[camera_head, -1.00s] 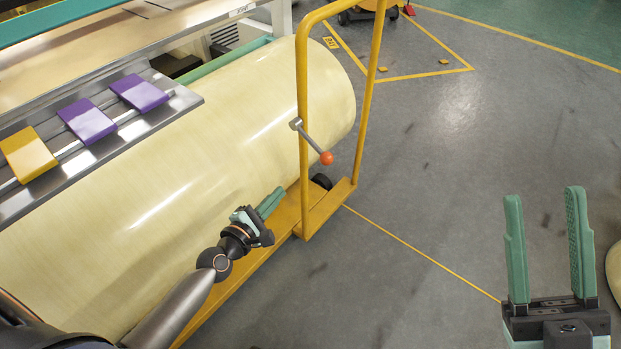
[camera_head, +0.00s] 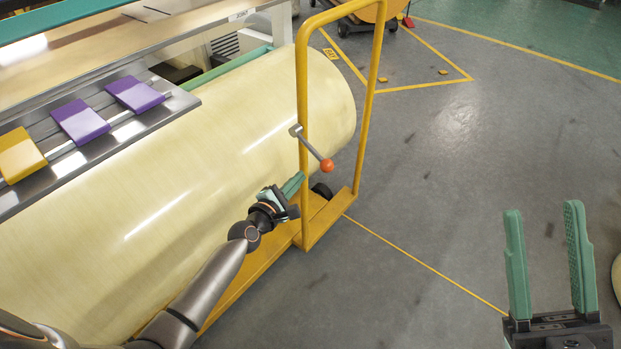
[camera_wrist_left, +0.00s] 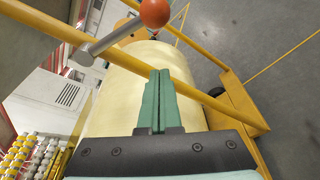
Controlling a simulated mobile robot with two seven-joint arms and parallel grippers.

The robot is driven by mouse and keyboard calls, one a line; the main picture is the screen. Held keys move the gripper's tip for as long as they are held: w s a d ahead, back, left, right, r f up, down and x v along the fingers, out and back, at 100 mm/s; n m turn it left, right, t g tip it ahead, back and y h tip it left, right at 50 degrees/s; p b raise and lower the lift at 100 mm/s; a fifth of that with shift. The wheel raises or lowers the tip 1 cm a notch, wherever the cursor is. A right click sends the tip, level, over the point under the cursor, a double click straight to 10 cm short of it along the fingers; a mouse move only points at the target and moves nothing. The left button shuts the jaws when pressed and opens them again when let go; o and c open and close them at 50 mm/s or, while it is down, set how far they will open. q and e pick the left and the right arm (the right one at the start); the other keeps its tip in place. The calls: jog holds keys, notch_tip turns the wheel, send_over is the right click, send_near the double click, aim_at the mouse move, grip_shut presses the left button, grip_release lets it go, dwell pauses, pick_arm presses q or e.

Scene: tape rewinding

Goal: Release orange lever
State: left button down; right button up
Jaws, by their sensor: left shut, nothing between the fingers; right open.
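The lever is a grey rod (camera_head: 312,149) with an orange ball knob (camera_head: 327,166), fixed to the near post of the yellow cart frame (camera_head: 302,90). It slants down to the right. My left gripper (camera_head: 297,180) is shut and empty, below and left of the knob, beside the post. In the left wrist view the knob (camera_wrist_left: 155,12) and rod (camera_wrist_left: 105,40) are at the top, apart from the shut left fingertips (camera_wrist_left: 160,72). My right gripper (camera_head: 544,208) is open and empty at the lower right, over the floor.
A large cream roll (camera_head: 200,170) lies on the yellow cart, left of and behind the frame. A machine shelf with purple and yellow pads (camera_head: 81,122) is at the upper left. The grey floor (camera_head: 430,210) right of the cart is clear.

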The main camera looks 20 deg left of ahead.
aim_at(311, 149)
pick_arm(q)
jog(key=shift+w+d+r+p, duration=0.2)
jog(key=shift+d+r+p, duration=0.4)
jog(key=shift+d, duration=0.2)
jog(key=shift+w+d+r+p, duration=0.2)
jog(key=shift+d+r+p, duration=0.35)
jog(key=shift+d, duration=0.25)
jog(key=shift+d+r+n+p, duration=0.15)
jog(key=shift+r+n+p, duration=0.05)
jog(key=shift+n+p, duration=0.1)
